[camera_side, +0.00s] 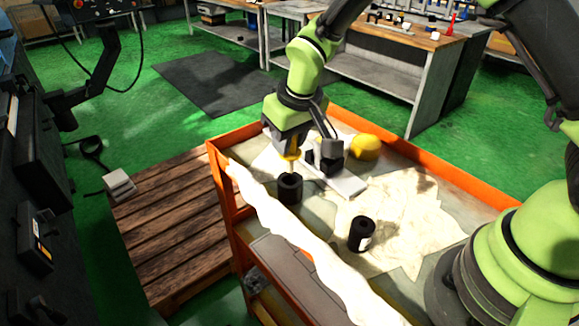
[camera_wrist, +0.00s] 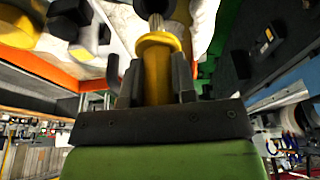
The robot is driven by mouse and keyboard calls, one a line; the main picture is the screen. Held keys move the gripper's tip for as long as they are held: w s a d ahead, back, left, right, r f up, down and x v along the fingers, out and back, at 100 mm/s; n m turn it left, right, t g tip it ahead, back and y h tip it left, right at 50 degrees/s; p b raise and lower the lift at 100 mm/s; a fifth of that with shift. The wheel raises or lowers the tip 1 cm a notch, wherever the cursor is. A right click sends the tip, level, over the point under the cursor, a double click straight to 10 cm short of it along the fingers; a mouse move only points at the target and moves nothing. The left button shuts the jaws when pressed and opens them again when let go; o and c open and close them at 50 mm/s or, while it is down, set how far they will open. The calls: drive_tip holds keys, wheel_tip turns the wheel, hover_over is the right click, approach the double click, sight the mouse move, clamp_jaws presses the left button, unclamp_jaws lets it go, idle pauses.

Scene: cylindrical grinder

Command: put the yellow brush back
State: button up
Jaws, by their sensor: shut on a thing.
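My gripper (camera_side: 290,150) is shut on the yellow brush (camera_side: 290,161) and points down over the cart. In the wrist view, the fingers (camera_wrist: 157,82) close on both sides of the yellow brush handle (camera_wrist: 157,66), with a grey tip (camera_wrist: 156,22) beyond its collar. A black open-topped cylinder (camera_side: 290,188) stands on the cart directly below the brush. The brush's lower end is at or just above its mouth; I cannot tell whether the tip is inside.
The orange-rimmed cart (camera_side: 455,172) carries a black device (camera_side: 327,157) on a pale plate (camera_side: 349,186), right of my gripper. A yellow round object (camera_side: 365,147) lies behind it. A labelled black cylinder (camera_side: 361,234) stands nearer the front. A cream cloth (camera_side: 405,215) covers part of the top.

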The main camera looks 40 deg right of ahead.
sight(292, 155)
drive_tip(key=shift+f, duration=2.65)
drive_tip(key=shift+f, duration=0.3)
drive_tip(key=shift+f, duration=0.15)
drive_tip(key=o, duration=0.9)
drive_tip(key=shift+o, duration=0.2)
drive_tip(key=v, duration=1.3)
drive_tip(key=shift+w, duration=0.15)
